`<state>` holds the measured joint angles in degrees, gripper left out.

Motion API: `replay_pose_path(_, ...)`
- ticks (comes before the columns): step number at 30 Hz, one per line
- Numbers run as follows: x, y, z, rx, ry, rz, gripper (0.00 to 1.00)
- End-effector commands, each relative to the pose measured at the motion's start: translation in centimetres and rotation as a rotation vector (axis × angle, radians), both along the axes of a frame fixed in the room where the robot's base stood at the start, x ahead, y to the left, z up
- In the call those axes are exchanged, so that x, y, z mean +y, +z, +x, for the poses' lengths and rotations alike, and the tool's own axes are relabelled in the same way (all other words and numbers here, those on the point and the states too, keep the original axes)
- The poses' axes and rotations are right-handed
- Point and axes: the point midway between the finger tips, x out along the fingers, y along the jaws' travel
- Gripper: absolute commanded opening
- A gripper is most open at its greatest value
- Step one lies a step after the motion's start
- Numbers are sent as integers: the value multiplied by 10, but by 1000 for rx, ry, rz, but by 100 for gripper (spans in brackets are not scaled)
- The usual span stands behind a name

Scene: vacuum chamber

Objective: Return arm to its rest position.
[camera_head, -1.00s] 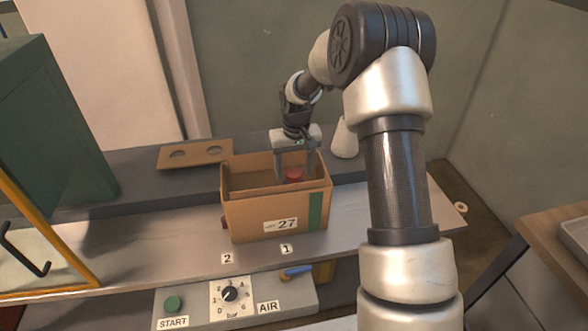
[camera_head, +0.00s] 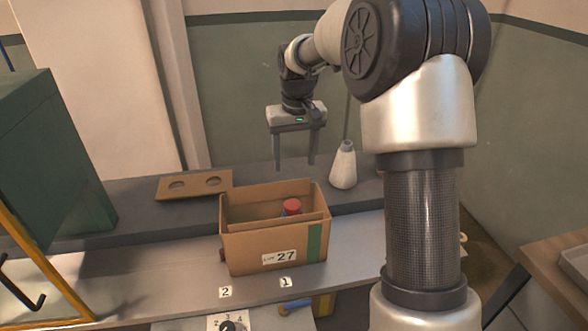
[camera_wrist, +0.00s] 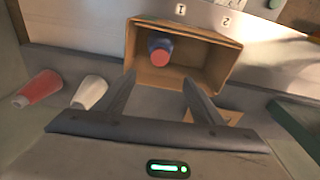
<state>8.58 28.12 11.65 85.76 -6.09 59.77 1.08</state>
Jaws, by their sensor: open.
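My gripper (camera_head: 295,165) is open and empty, raised above and behind the cardboard box (camera_head: 262,246) in the head view. Its fingers point down and are clear of the box. In the wrist view my gripper (camera_wrist: 158,88) shows two spread fingers with nothing between them. The box, labelled 27 with a green stripe, stands open on the bench. Inside it is a blue item with a red cap (camera_head: 292,206), which also shows in the wrist view (camera_wrist: 160,52).
A pale bottle (camera_head: 343,165) stands right of the box; the wrist view also shows a red bottle (camera_wrist: 40,88). A holed brown board (camera_head: 194,185) lies at the back left. A green cabinet (camera_head: 50,160) stands left. A control panel (camera_head: 228,325) is at the front.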

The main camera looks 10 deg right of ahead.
Motion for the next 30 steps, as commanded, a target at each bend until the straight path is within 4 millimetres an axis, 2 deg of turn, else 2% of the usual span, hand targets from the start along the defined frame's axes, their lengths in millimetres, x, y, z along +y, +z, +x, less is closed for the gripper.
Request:
replay_pose_path(13, 0, 7, -1, -2, 0, -1, 61)
replay_pose_path(17, 1, 31, -16, -24, 3, -12, 61)
replay_pose_path(20, 2, 68, -45, -63, 4, -29, 61)
replay_pose_path(24, 3, 120, -107, -131, -4, -50, 61)
replay_pose_path(27, 2, 147, -154, -182, -14, -54, 61)
replay_pose_path(30, 1, 164, -201, -234, -26, -49, 61)
